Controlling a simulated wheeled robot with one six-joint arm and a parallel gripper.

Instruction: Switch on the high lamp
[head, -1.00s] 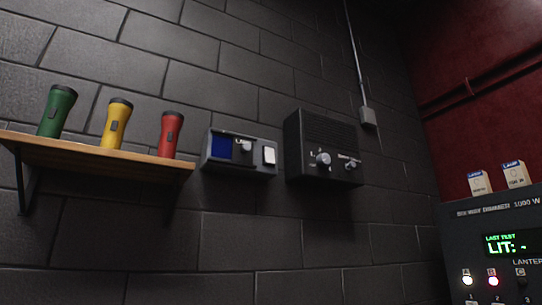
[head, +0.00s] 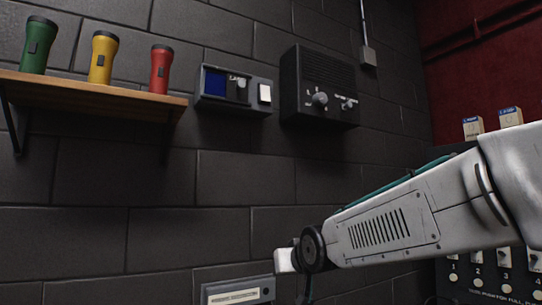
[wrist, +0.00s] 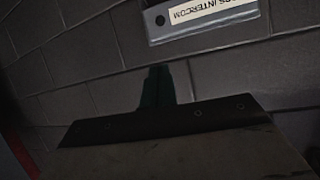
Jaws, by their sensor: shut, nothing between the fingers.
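No lamp marked high can be made out. The dimmer rack (head: 447,272) stands at the right in the head view, with a row of numbered white buttons (head: 479,283). My arm hides its display and indicator lamps. My arm crosses the lower right of the head view, and my gripper's fingers cannot be made out there. In the wrist view my gripper (wrist: 156,70) shows as a dark narrow shape, shut and empty. It is apart in the picture from a grey box (wrist: 205,18) with a white label ending in "INTERCOM", seen upside down.
A labelled panel (head: 236,289) sits at the bottom. Small lamp cartons (head: 473,127) stand on the rack.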

